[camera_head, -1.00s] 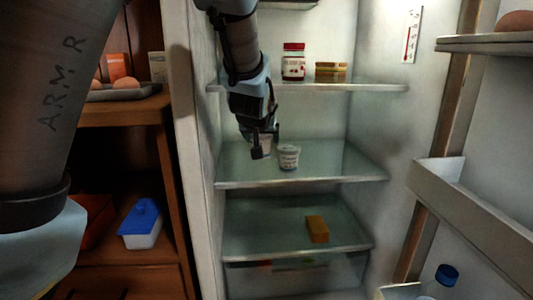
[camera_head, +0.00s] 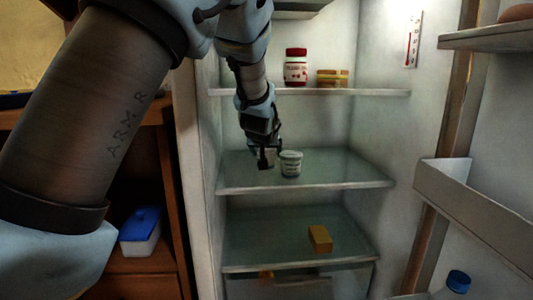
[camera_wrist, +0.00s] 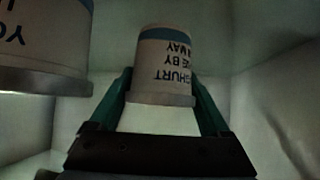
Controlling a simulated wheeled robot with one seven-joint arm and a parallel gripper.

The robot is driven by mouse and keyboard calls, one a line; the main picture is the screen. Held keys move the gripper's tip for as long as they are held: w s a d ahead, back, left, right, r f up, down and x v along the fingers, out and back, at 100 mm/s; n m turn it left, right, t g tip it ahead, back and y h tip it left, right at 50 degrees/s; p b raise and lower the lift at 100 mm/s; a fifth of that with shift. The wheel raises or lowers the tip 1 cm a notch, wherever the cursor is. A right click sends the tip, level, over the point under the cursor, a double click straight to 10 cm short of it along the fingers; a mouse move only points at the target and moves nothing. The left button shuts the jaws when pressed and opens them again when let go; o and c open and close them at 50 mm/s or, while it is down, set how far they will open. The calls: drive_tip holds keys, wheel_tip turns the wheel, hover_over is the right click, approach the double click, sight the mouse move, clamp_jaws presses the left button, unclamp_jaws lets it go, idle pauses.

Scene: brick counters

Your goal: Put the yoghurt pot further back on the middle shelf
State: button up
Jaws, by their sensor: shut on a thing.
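Two white yoghurt pots with blue bands are on the middle glass shelf (camera_head: 225,172) of the fridge. My gripper (camera_head: 267,160) reaches in at the shelf's left part. In the wrist view its green fingers (camera_wrist: 163,100) are shut on one yoghurt pot (camera_wrist: 165,62), whose printing appears upside down. In the head view that pot is mostly hidden by my gripper; I cannot tell whether it touches the shelf. The other yoghurt pot (camera_head: 290,163) stands upright just right of my gripper, and shows large at the wrist view's left (camera_wrist: 40,50).
The upper shelf (camera_head: 370,92) holds a red-lidded jar (camera_head: 296,68) and a yellowish box (camera_head: 332,78). The lower shelf holds an orange-brown block (camera_head: 320,238). The middle shelf's right half is clear. The open door's bin (camera_head: 470,220) is at right.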

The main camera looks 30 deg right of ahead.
drive_tip(key=shift+f, duration=0.1)
drive_tip(key=o, duration=1.5)
drive_tip(key=shift+s+r, duration=0.1)
drive_tip(key=shift+r, duration=0.15)
drive_tip(key=shift+p+v, duration=2.4)
drive_tip(key=shift+v, duration=3.45)
drive_tip(key=shift+a, duration=0.1)
